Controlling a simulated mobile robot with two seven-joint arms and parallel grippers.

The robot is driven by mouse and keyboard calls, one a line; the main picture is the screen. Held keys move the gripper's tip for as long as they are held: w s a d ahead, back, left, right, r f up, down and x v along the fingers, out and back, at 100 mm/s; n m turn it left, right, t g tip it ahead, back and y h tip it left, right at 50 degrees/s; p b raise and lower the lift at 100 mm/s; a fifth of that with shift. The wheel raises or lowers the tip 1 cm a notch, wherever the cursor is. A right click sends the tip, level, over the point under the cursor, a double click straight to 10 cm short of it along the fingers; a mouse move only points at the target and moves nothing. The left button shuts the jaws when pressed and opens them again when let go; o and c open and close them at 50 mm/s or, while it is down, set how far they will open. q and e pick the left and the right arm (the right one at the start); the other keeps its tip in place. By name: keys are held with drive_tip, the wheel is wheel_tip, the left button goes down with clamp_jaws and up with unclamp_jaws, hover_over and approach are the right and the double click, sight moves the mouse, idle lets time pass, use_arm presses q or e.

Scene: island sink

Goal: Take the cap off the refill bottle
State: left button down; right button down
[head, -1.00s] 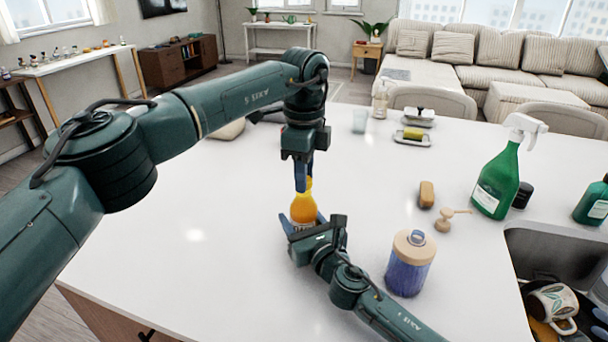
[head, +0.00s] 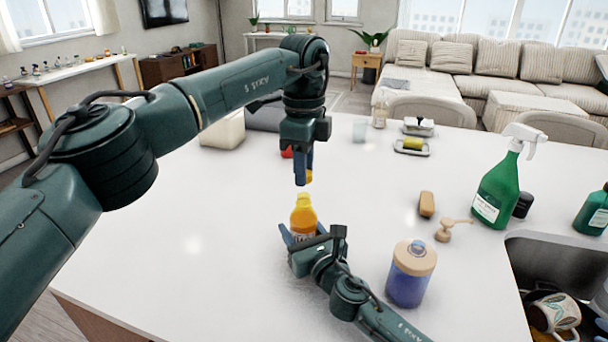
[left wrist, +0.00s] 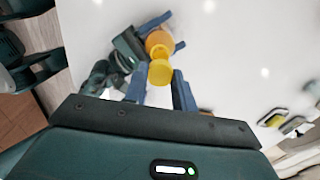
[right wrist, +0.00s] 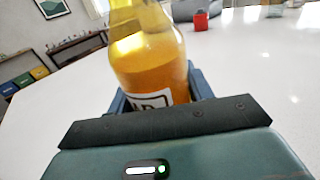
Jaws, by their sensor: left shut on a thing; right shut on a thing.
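The refill bottle (head: 303,213), amber-orange with a label, stands upright on the white counter; it fills the right wrist view (right wrist: 150,65). My right gripper (head: 303,238) is shut around its lower body. My left gripper (head: 304,178) points down above the bottle and is shut on the yellow-orange cap (head: 309,176). The cap shows between the fingers in the left wrist view (left wrist: 160,73). In the head view there is a gap between the cap and the bottle's neck, and the left fingers partly hide the cap.
A blue-purple jar with a tan lid (head: 410,275) stands right of my right gripper. A tan pump head (head: 452,230), a brown block (head: 427,204) and a green spray bottle (head: 497,190) are further right, by the sink (head: 530,250). The counter's left side is clear.

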drive_tip(key=c, duration=0.5)
unclamp_jaws()
